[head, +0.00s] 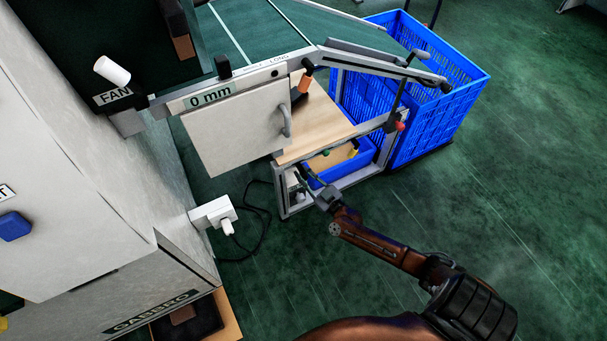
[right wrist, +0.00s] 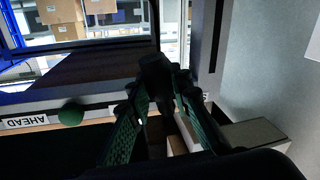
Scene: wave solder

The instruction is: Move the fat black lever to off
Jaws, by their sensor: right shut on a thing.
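My right gripper (head: 318,192) reaches in from the lower right to the lower frame of the table in the head view. In the right wrist view its two green-padded fingers (right wrist: 158,88) are shut on a thick, dark upright piece, which looks like the fat black lever (right wrist: 154,68). It stands at a rail, and its lower part is hidden between the fingers. Part of a label shows just right of the fingers, too little to read. In the head view I cannot make out the lever at the gripper. My left gripper is not in view.
A green knob (right wrist: 71,114) sits by the AHEAD label, left of the fingers. A pale box (right wrist: 252,133) is close on the right. The floor on the right is clear.

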